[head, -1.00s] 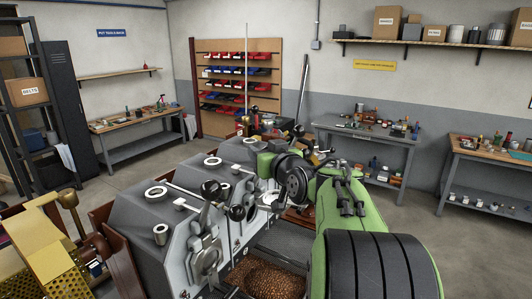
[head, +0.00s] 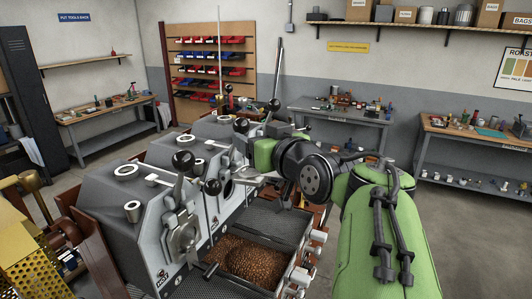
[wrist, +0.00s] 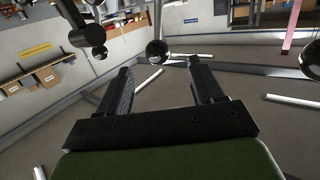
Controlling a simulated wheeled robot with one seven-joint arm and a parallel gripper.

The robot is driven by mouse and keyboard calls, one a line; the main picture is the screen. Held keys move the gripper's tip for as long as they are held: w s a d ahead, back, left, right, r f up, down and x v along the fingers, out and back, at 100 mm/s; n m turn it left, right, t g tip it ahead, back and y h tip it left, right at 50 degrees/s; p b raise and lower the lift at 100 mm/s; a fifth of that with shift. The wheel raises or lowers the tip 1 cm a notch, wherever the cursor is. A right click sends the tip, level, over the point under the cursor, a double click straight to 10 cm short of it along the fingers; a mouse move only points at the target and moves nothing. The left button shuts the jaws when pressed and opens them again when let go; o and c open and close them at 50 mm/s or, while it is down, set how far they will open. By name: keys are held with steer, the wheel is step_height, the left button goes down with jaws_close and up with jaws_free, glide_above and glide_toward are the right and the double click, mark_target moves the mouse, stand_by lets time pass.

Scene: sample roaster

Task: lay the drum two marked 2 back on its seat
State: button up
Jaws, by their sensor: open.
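The sample roaster (head: 100,195) stands at lower left in the head view, a row of grey housings with round ports on top and black ball knobs on levers. I cannot make out drum two or its mark 2 with certainty. My gripper (wrist: 160,80) is open in the wrist view, with nothing between its fingers. A dark ball knob (wrist: 157,53) shows just beyond the fingertips, apart from them. In the head view my green arm reaches over the right side of the roaster, and its wrist hides part of the farther housings.
A tray of brown beans (head: 245,258) lies at the roaster's front. A perforated brass-coloured part (head: 25,255) stands at the left edge. A grey workbench (head: 345,115) and a wooden-topped bench (head: 470,140) stand behind. The floor at right is clear.

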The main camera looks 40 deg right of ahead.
steer(key=v, duration=0.4)
steer(key=shift+s, duration=0.1)
steer(key=a+f+n+g+y+b, duration=0.15)
steer(key=a+f+g+y, duration=0.3)
steer(key=a+f, duration=0.85)
steer(key=s+a+f+n+g, duration=0.2)
steer(key=s+a+f+g, duration=0.4)
steer(key=s+f, duration=0.5)
steer(key=shift+s+a+f, duration=0.15)
steer(key=shift+s+a, duration=0.15)
steer(key=shift+a, duration=0.65)
